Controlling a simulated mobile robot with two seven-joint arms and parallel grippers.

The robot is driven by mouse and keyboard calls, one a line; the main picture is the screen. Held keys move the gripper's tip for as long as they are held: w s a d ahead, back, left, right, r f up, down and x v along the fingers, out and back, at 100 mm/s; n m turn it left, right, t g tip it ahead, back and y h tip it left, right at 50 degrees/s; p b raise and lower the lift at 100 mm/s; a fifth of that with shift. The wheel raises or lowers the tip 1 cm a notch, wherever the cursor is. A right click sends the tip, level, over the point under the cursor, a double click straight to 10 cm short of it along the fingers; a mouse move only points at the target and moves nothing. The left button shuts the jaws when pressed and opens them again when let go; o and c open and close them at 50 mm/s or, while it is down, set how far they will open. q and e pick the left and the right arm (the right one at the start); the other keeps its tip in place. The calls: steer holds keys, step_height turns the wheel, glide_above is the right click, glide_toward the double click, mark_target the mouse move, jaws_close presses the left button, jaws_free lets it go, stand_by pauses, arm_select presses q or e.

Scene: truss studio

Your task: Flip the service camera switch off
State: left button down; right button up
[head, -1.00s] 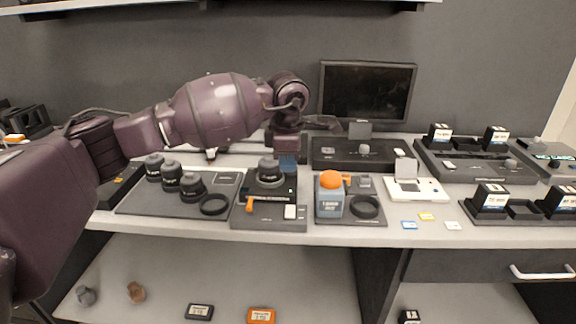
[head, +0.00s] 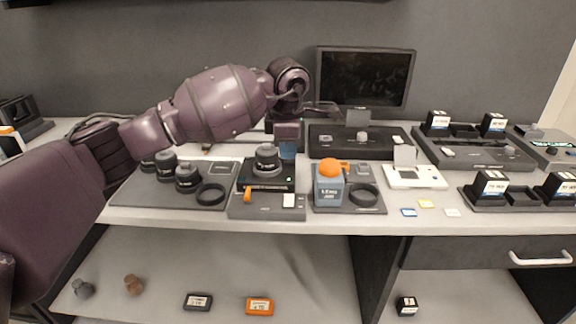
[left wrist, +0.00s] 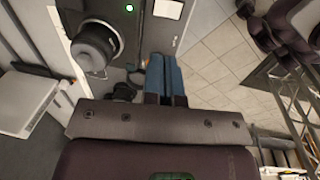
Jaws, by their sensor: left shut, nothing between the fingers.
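The service camera (head: 266,182) seems to be the dark unit with a round black lens on top, on a base near the table's front edge. I cannot tell which part is the switch. In the left wrist view the lens (left wrist: 95,45), a lit green light (left wrist: 129,8) and the white square (left wrist: 168,8) show. My left gripper (head: 288,150) has blue fingers, shut and empty, just behind the camera; its fingers (left wrist: 165,78) point along the unit's side. My right gripper is not in view.
Several black lenses and a ring lie on a mat (head: 140,187) at left. A monitor (head: 365,78) stands behind. Battery trays (head: 470,155) fill the right. A lower shelf (head: 220,265) is below.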

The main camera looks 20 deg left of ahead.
mark_target(288, 197)
arm_select(q)
steer(key=f, duration=0.4)
steer(key=w+f, duration=0.1)
steer(key=f, duration=0.3)
steer(key=f+b, duration=0.1)
steer(key=f, duration=0.3)
steer(key=shift+w+a, duration=0.2)
steer(key=shift+w+f, duration=0.1)
steer(key=shift+f, duration=0.35)
steer(key=shift+a+f+b, duration=0.1)
steer(key=shift+f+b, duration=0.2)
